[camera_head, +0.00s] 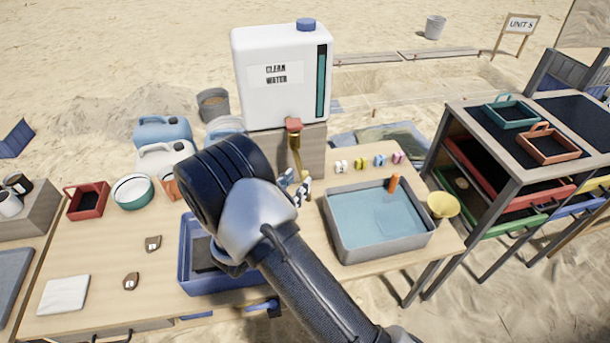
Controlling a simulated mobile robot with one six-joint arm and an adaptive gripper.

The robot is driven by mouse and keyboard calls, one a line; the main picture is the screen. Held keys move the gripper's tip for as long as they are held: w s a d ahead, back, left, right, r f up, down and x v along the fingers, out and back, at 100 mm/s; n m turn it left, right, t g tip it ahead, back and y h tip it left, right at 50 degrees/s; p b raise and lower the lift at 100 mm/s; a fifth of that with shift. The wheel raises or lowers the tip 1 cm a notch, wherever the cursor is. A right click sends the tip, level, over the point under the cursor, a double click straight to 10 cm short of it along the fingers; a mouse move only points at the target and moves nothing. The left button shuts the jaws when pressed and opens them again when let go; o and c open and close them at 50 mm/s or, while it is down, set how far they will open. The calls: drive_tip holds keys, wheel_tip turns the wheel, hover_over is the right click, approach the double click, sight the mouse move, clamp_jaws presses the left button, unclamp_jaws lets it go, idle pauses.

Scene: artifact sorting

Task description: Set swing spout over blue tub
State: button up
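The brass swing spout (296,156) hangs below a red tap (293,124) on the front of the white clean-water tank (254,102). Its lower end is near small grey-blue and black-and-white parts (296,189), which may be the tip of my gripper. My arm's wrist hides most of that area, so I cannot tell whether the gripper touches the spout or how its fingers stand. The blue tub (185,258) is on the table at the left of my arm, partly covered by it, with a dark inside. The spout's lower end is to the right of and behind this tub.
A grey basin of water (335,231) with an orange object stands on the right. Several small coloured pieces lie behind it. A red tray (71,203), a green-rimmed bowl (119,196) and jugs (163,133) stand at the left. The front left tabletop has two brown fragments and a white cloth.

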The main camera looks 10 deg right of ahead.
sight(303, 176)
drive_tip(key=x, duration=0.5)
drive_tip(key=shift+w+d+b, duration=0.1)
drive_tip(key=shift+b, duration=0.2)
drive_tip(key=shift+c, duration=0.6)
clamp_jaws()
